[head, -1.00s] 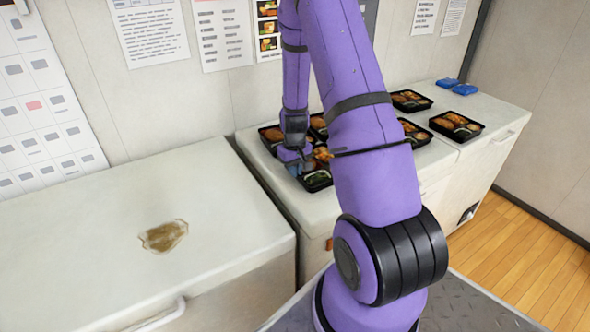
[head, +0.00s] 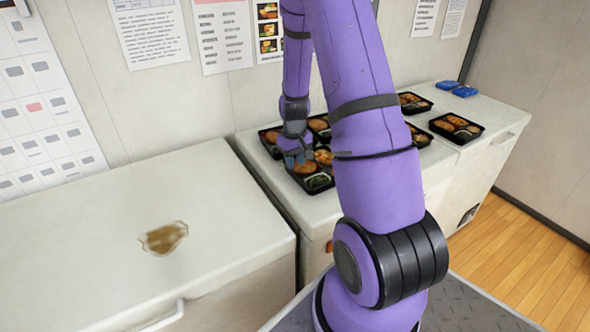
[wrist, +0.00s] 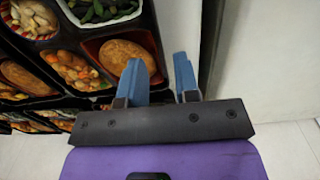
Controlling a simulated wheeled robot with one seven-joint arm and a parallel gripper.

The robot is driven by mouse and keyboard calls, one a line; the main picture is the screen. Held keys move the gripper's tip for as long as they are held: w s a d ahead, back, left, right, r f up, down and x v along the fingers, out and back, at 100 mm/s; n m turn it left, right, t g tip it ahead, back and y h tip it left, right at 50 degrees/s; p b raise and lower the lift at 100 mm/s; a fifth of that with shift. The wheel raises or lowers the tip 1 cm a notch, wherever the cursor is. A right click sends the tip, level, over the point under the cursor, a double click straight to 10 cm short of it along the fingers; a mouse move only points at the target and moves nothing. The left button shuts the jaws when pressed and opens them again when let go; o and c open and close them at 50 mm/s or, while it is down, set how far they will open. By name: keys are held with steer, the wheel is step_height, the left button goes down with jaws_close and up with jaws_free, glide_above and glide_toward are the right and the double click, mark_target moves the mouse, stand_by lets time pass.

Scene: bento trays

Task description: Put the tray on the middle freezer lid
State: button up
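A black bento tray (head: 319,191) with a croquette, greens and other food lies at the near left of the group on the middle freezer lid (head: 325,207). My gripper (head: 299,158) is low over this tray's left side. In the wrist view, my gripper (wrist: 161,78) has its two blue fingers apart. One finger is over the croquette compartment and the other is beyond the tray's black rim (wrist: 157,22), over the pale lid. I cannot tell whether the fingers touch the tray.
Several more trays crowd behind, one at the back left (head: 264,143). One tray (head: 456,126) and two blue items (head: 464,90) are on the right freezer lid (head: 500,115). The left freezer lid (head: 90,235) is bare except for a brown stain (head: 163,238).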

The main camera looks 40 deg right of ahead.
steer(key=s+a+r+t, duration=0.1)
steer(key=s+a+r, duration=0.1)
steer(key=a+r, duration=0.5)
steer(key=s+a+r+n+t, duration=0.1)
steer(key=s+a+r, duration=0.1)
steer(key=r, duration=0.9)
steer(key=s+a+r+t, duration=0.1)
steer(key=s+a+r, duration=0.1)
steer(key=a+r, duration=0.45)
steer(key=s+a+r+t, duration=0.1)
steer(key=s+a+r, duration=0.2)
steer(key=s, duration=0.4)
steer(key=s+a+r+n+t, duration=0.1)
steer(key=s+a+r, duration=0.3)
steer(key=s+r, duration=0.2)
steer(key=s, duration=0.2)
steer(key=shift+s+a+r+n, duration=0.25)
steer(key=shift+s+a+n, duration=0.05)
